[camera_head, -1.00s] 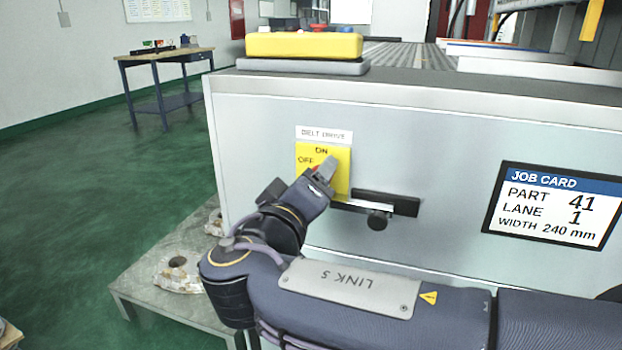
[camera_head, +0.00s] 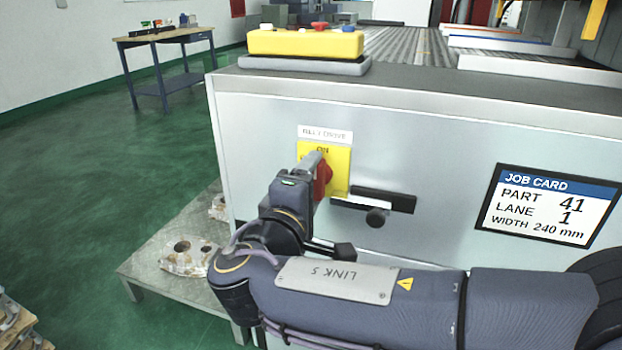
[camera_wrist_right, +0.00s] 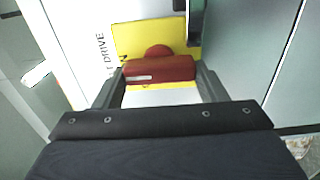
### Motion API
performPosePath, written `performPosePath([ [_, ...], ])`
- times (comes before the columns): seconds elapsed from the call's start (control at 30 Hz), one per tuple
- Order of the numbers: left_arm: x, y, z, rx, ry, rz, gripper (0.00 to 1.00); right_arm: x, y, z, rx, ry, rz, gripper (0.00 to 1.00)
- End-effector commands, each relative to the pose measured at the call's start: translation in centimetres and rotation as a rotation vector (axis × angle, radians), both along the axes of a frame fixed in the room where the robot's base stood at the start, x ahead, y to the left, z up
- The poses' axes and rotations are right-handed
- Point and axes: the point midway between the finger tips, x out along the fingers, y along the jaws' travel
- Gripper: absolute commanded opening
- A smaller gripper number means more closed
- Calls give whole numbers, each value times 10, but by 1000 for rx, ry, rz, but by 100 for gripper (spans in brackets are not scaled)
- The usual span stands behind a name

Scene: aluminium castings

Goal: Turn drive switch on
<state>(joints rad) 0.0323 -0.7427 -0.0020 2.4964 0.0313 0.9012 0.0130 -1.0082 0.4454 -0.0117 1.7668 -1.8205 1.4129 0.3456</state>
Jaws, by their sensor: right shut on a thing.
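The belt drive switch is a yellow plate (camera_head: 340,168) on the grey cabinet front, under a white label (camera_head: 325,134). Its red handle (camera_head: 323,183) stands roughly upright below the word ON; the word OFF is hidden. My right gripper (camera_head: 314,172) is shut on the handle. In the right wrist view the handle (camera_wrist_right: 160,70) lies between the two fingers, with its white mark at the end towards the label and ON. My left gripper is not in view.
A dark latch bar (camera_head: 384,199) with a round knob (camera_head: 376,217) sits right of and below the switch. A job card screen (camera_head: 548,206) is further right. A yellow button box (camera_head: 305,43) stands on top. Castings (camera_head: 188,257) lie on a low grey table (camera_head: 160,280).

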Motion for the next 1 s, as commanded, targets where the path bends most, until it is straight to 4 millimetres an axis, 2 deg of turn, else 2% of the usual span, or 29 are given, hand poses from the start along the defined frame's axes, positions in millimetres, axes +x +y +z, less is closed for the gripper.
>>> performPosePath([
  [0.5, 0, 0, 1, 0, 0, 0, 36, 0, 0, -1, -21, 9, 1, 43],
  [0.53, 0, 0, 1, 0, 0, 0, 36, 0, 0, -1, -21, 9, 1, 68],
  [0.67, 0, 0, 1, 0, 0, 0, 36, 0, 0, -1, -21, 8, 1, 85],
  [1.0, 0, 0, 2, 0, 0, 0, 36, -3, 1, 0, -18, 6, 1, 87],
])
